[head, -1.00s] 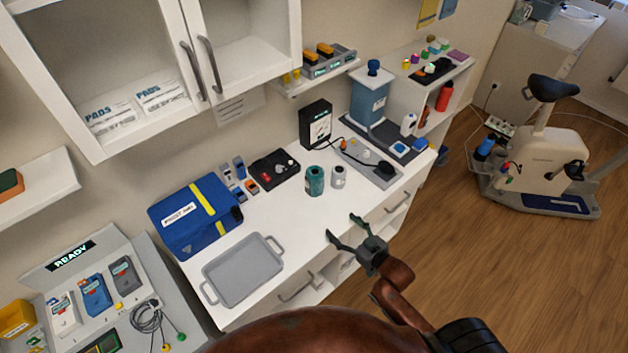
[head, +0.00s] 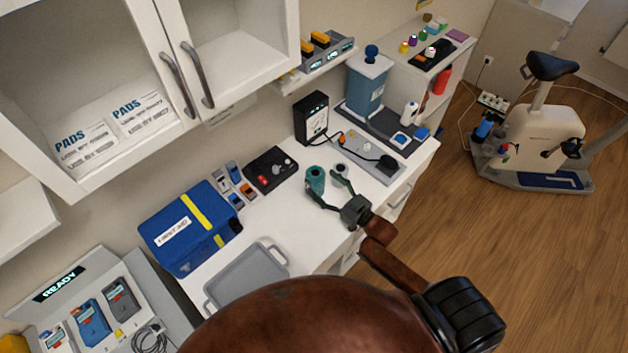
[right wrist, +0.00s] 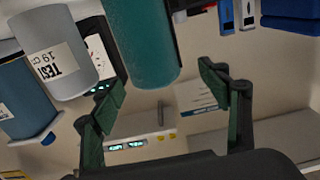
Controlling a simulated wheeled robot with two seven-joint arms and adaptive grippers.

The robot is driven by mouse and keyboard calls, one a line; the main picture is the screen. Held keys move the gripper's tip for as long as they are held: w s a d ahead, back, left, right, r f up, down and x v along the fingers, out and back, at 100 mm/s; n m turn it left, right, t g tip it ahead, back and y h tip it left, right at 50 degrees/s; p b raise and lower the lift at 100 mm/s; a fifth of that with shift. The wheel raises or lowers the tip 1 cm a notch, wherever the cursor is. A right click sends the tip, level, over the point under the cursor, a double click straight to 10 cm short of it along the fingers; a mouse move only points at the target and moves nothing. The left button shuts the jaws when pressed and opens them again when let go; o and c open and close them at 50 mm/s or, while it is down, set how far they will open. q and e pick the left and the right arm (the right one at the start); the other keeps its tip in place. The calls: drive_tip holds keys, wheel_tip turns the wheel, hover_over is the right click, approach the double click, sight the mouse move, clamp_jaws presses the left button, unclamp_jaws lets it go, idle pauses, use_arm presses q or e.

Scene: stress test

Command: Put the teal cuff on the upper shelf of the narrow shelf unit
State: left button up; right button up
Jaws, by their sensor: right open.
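The teal cuff (head: 315,178) stands upright on the white counter. It also shows large at the top of the right wrist view (right wrist: 142,40). My right gripper (head: 325,188) is open and empty, reaching over the counter's front, with its fingers close to the teal cuff. The wrist view shows the cuff between and beyond the fingertips; I cannot tell whether they touch. A grey cuff (right wrist: 55,48) with a TEST label stands beside it, partly behind a finger in the head view. A white open shelf unit (head: 399,82) stands beyond the counter's far end. My left gripper is not in view.
A black tray (head: 270,168), blue bag (head: 188,228) and grey tray (head: 250,275) lie to the left. Small items cover much of the shelf unit's top. Cabinets overhang the left.

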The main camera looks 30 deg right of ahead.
sight(318, 177)
drive_tip(key=x, duration=0.3)
drive_tip(key=shift+w+d+p, duration=0.3)
drive_tip(key=shift+w, duration=0.2)
drive_tip(key=shift+w+a+f, duration=0.15)
drive_tip(key=shift+w+a, duration=0.15)
drive_tip(key=shift+w, duration=0.4)
drive_tip(key=c, duration=1.4)
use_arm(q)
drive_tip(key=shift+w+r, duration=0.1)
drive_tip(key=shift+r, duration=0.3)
use_arm(e)
drive_tip(key=shift+c, duration=0.4)
